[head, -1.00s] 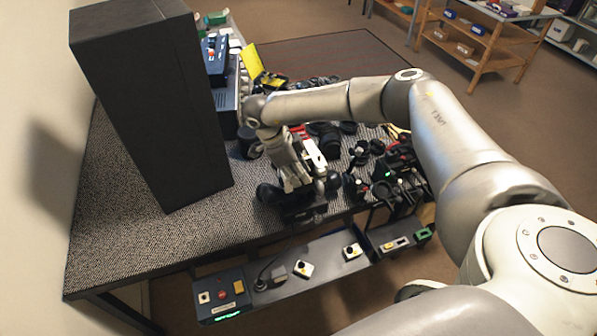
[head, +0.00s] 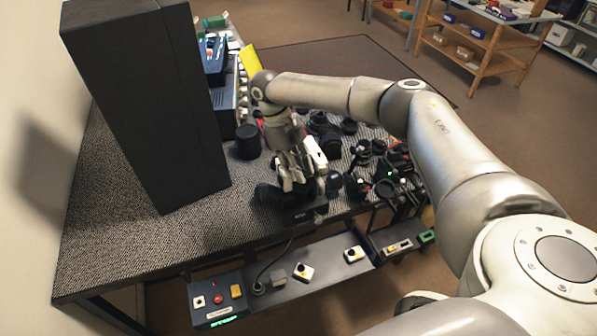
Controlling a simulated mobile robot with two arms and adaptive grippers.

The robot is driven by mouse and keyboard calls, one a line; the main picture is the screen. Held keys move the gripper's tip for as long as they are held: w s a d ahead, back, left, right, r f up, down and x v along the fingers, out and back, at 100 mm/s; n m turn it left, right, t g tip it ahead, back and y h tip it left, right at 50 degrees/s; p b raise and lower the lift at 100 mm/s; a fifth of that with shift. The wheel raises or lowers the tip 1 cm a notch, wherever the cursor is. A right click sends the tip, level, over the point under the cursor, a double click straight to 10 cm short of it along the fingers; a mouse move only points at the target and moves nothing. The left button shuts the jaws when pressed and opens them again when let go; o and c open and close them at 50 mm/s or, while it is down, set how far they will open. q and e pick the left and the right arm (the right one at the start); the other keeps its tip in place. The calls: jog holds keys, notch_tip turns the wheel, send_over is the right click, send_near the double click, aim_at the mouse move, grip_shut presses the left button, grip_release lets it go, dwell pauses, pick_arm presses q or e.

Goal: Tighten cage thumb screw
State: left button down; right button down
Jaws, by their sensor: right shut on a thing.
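My right gripper (head: 300,182) reaches down over the front of the worktable, at a dark camera rig or cage (head: 300,215) near the edge. Its fingers are shut on a small dark part of the rig, most likely the thumb screw, which the fingers hide. A black lens-like cylinder (head: 268,194) sticks out to the left of the fingers. My left gripper is not in view.
A tall black cabinet (head: 145,100) stands on the table (head: 150,245) at the left. A black cylinder (head: 248,141) stands behind the gripper. Dark lens parts (head: 385,185) crowd the right. A control panel (head: 217,302) with buttons sits below the front edge.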

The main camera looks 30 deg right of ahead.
jog(key=m+y, duration=0.1)
jog(key=m, duration=0.1)
jog(key=shift+d+m, duration=0.15)
jog(key=shift+m, duration=0.25)
jog(key=shift+m+y, duration=0.4)
jog(key=shift+m, duration=0.5)
jog(key=m+y, duration=0.1)
jog(key=m, duration=0.1)
jog(key=m+y+p, duration=0.1)
jog(key=m, duration=0.2)
jog(key=shift+w+d+r, duration=0.1)
jog(key=shift+d+r, duration=0.05)
jog(key=shift+m, duration=0.3)
jog(key=c, duration=1.5)
grip_release()
jog(key=shift+f, duration=0.2)
